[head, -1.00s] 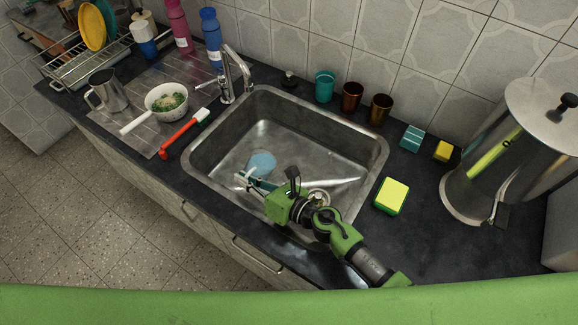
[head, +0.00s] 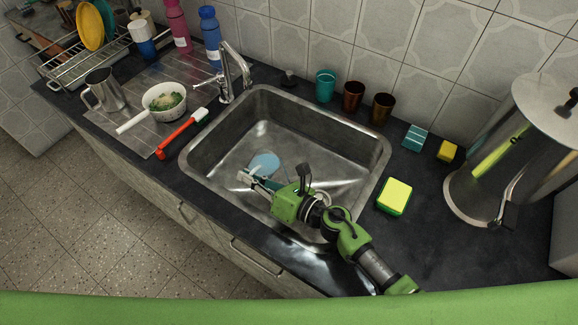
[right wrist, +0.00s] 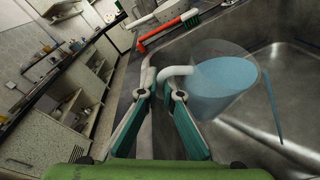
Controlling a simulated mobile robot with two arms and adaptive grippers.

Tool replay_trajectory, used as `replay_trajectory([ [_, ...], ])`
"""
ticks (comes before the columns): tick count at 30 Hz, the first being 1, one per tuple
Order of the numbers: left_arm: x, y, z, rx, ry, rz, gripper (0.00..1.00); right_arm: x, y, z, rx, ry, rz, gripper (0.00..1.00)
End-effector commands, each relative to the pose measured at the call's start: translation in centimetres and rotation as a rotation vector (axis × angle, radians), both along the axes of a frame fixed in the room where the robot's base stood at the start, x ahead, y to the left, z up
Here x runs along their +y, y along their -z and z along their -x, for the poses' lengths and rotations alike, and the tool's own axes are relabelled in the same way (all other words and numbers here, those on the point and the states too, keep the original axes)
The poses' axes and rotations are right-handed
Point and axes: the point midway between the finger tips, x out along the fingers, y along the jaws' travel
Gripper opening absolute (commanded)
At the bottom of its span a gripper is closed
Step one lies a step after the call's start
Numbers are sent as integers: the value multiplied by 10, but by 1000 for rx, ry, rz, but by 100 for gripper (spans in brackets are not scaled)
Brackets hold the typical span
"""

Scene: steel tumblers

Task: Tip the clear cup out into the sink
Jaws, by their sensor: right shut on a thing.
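The clear cup (right wrist: 222,88) holds blue liquid and hangs tilted over the steel sink (head: 222,123). In the right wrist view its mouth points right, and a thin blue stream (right wrist: 272,103) falls from the rim. In the head view the cup is hard to make out, and its blue liquid (head: 264,163) shows over the basin. My right gripper (head: 247,178) is shut on the cup's pale handle; its teal fingers also show in the right wrist view (right wrist: 162,88). My left gripper is in neither view.
The faucet (head: 235,72) stands behind the sink's left corner. A red-handled brush (head: 182,133) and a white pan (head: 163,102) lie to the left. A yellow-green sponge (head: 395,195) is at the right rim. Several tumblers, including a teal one (head: 325,86), stand behind.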

Motion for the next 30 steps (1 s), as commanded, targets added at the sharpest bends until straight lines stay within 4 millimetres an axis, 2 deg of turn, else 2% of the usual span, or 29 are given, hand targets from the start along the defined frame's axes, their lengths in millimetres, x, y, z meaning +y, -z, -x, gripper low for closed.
replay_trajectory([
  [30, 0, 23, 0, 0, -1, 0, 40, -9, -1, -4, 40, -9, -107, 0],
])
